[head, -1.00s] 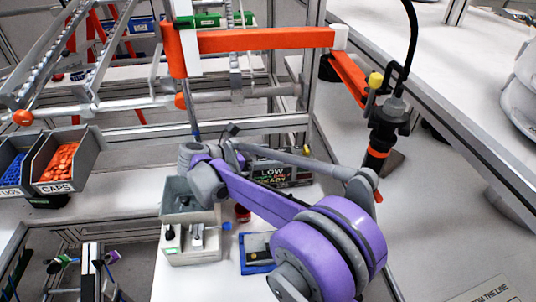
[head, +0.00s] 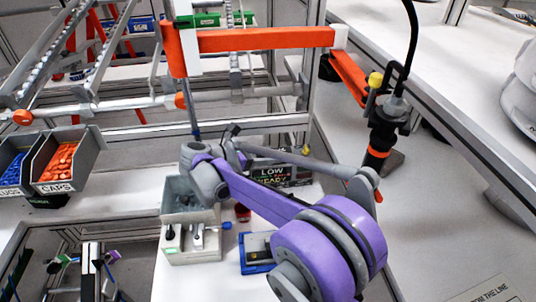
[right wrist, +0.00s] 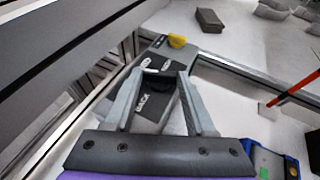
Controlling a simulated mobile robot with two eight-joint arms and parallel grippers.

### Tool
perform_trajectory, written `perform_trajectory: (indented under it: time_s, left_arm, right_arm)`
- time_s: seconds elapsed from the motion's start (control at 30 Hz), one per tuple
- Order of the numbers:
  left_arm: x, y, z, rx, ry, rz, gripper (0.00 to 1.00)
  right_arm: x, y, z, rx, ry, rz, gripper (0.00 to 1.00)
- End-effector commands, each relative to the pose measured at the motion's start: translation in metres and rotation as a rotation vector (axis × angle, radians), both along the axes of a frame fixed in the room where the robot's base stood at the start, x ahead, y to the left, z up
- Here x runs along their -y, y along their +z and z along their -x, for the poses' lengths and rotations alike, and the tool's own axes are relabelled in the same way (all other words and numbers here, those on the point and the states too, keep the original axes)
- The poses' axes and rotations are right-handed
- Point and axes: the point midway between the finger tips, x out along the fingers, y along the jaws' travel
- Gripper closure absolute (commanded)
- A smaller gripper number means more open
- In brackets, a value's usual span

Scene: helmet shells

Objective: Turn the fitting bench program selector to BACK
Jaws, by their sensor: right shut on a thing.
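In the right wrist view, my right gripper (right wrist: 160,76) is shut on a dark selector knob (right wrist: 158,82) on a grey panel (right wrist: 150,54). The word BACK is printed on the panel just beside the knob, on the near side. Other small white labels sit on the far side of the knob. The fingers hide much of the knob, so I cannot tell exactly where it points. In the head view, my purple and grey right arm covers the fingers and the selector.
A yellow knob (right wrist: 177,41) stands on the panel's far end. A grey bin box (head: 192,250) and a blue tray (head: 257,266) stand close by. A hanging black tool (head: 380,140) is to the right.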

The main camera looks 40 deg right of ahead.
Motion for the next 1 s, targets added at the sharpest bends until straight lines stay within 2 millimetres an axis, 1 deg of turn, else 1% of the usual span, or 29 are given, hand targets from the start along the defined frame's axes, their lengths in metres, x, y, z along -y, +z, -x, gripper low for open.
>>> perform_trajectory:
  time_s: [0.57,0.77,1.0]
  left_arm:
    - [0.0,-0.0006,0.0002,0.0,0.0,0.0,0.5]
    - [0.0,-0.0015,0.0007,-0.001,0.0,0.0,0.5]
    - [0.0,-0.002,0.0008,-0.002,0.0,0.0,0.5]
  right_arm:
    - [-0.0003,-0.0001,0.0015,0.0,0.041,0.0,1.0]
    - [-0.0003,-0.0002,0.0047,0.0,0.125,0.0,1.0]
    - [0.001,0.0,0.0099,0.0,0.306,0.001,1.0]
